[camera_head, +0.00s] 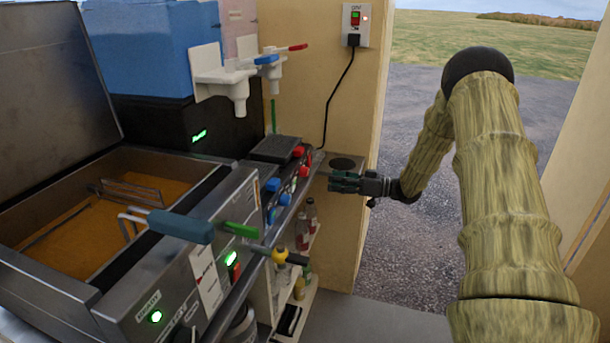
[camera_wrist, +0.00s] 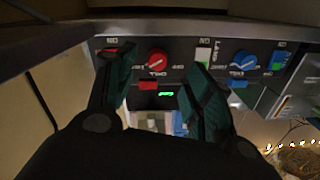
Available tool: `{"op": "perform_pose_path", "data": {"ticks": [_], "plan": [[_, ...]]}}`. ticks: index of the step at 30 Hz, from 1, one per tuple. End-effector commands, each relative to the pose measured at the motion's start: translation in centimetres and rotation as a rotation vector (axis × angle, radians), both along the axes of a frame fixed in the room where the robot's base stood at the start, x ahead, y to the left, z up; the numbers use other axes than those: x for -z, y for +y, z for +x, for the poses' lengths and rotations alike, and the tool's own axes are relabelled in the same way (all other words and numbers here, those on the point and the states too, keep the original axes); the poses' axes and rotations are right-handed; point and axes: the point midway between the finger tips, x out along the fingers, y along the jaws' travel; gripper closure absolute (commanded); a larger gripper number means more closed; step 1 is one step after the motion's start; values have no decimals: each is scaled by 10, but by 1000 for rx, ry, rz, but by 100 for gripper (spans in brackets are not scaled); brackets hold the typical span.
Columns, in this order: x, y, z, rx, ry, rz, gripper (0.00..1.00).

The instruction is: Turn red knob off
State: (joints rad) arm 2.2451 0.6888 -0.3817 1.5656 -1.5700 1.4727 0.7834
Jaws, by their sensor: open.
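In the wrist view a red knob (camera_wrist: 157,62) sits on a dark control panel, with a pale pointer line across it. It lies just beyond and between the two fingers of my gripper (camera_wrist: 155,95). The fingers are dark green, spread apart and empty, and do not visibly touch the knob. In the head view my gripper (camera_head: 345,182) is at the right end of the machine row, level with the panel. Red controls (camera_head: 298,152) show on the panel's far end there, but which one is the knob is too small to tell.
In the wrist view a blue knob (camera_wrist: 242,62) and a white switch (camera_wrist: 203,55) are right of the red knob. A fryer with an oil basin (camera_head: 75,235) and blue-handled basket (camera_head: 180,226) stands at left. White dispenser taps (camera_head: 236,85) overhang the back. Open ground lies right.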

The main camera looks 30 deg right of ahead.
Motion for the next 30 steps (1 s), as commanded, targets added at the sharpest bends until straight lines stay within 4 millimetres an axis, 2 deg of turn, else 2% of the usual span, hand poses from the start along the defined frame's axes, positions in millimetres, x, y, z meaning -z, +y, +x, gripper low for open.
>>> {"op": "perform_pose_path", "data": {"ticks": [1,3,7,21,30], "plan": [[-4,-11,-4,-20,-10,-1,48],[-10,-19,-9,-44,-15,-3,48],[-15,-19,-9,-69,-18,-6,48],[-16,34,38,-76,-17,-6,48],[-14,56,61,-72,-17,-4,48]]}}
